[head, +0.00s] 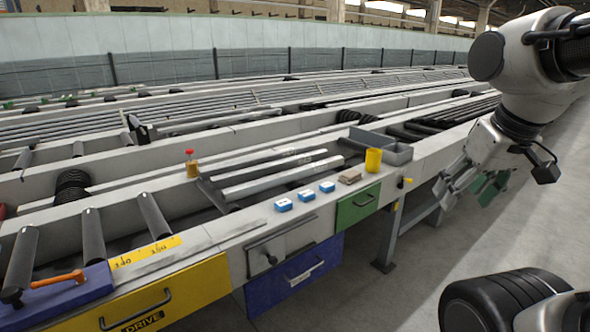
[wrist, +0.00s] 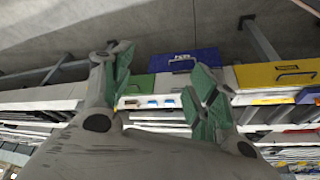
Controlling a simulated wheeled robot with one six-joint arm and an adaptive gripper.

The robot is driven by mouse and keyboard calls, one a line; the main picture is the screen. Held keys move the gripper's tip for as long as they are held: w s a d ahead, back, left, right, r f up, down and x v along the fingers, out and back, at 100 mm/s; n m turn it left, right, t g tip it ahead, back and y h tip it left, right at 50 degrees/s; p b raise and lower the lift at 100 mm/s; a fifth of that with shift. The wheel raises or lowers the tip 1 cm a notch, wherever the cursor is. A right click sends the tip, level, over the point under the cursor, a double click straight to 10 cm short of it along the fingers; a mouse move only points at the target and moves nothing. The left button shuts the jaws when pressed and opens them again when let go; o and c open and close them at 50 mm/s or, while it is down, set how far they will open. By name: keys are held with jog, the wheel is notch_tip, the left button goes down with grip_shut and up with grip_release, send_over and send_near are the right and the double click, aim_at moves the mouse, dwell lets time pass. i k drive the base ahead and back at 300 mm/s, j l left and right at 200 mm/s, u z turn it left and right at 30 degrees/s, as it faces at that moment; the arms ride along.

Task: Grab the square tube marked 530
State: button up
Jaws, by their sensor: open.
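Several pale grey square tubes lie side by side on the runout table (head: 225,228). The front tube (head: 278,180) and the one behind it (head: 268,165) slant up to the right. Faint marks show near their far ends, but I cannot read any number, so I cannot tell which is 530. My gripper (head: 472,188) hangs to the right of the table's front edge, apart from the tubes. In the wrist view my gripper (wrist: 162,72) has its green-padded fingers spread wide with nothing between them.
Three blue blocks (head: 306,195) with pale tops, a brown block (head: 349,176) and a yellow cup (head: 373,161) stand along the front ledge.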

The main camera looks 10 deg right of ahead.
aim_at(223, 179)
jog(key=i+l+u, duration=0.35)
jog(key=i+l, duration=0.2)
jog(key=i+l+u, duration=0.3)
jog(key=i+l, duration=0.2)
jog(key=l, duration=0.2)
jog(key=i+l+u, duration=0.2)
jog(key=l, duration=0.2)
jog(key=i+l+u, duration=0.15)
jog(key=l, duration=0.25)
jog(key=i, duration=0.05)
